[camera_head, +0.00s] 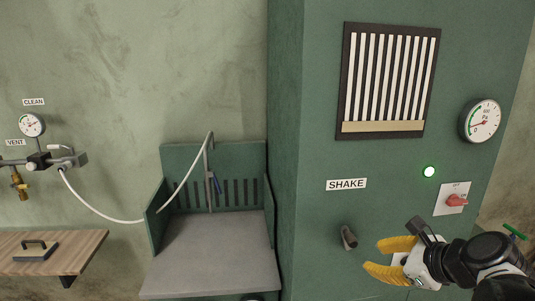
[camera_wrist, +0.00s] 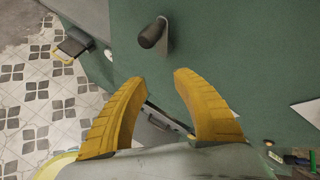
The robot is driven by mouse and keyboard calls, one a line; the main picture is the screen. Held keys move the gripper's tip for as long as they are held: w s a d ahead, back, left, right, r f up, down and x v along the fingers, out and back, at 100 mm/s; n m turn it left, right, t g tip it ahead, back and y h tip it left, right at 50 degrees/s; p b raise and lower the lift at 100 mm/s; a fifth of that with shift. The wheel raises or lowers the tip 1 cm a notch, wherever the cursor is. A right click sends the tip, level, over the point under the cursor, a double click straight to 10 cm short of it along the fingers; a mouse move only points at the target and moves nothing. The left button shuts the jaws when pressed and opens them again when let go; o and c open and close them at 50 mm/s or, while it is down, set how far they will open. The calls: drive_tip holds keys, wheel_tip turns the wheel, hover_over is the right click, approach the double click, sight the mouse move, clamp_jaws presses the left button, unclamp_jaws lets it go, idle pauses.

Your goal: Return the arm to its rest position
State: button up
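My gripper (camera_head: 372,258) has yellow fingers and is at the lower right of the head view, in front of the green cabinet (camera_head: 315,120). Its two fingers are spread with nothing between them. In the wrist view the open fingers (camera_wrist: 160,85) point toward the cabinet face. A dark grey handle (camera_head: 349,238) sticks out from the cabinet below the SHAKE label, just left of the fingertips. It also shows beyond the fingertips in the wrist view (camera_wrist: 154,33), and a gap shows between it and the fingers.
A red switch (camera_head: 457,200), a lit green lamp (camera_head: 429,171) and a gauge (camera_head: 481,120) are on the cabinet near my arm. A grey bench (camera_head: 215,250) with a hose stands left of the cabinet. A wooden shelf (camera_head: 75,243) is at far left.

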drive_tip(key=s+a+f+n+g+h, duration=0.1)
drive_tip(key=s+a+n, duration=0.3)
drive_tip(key=n, duration=0.8)
drive_tip(key=s+a+f+n+g+h, duration=0.1)
drive_tip(key=s+a+f+n+h, duration=0.1)
drive_tip(key=s+n, duration=0.7)
drive_tip(key=a+f+n, duration=0.1)
drive_tip(key=a+n, duration=0.1)
drive_tip(key=n, duration=0.2)
drive_tip(key=shift+f+n+g+h, duration=0.3)
drive_tip(key=shift+g, duration=0.1)
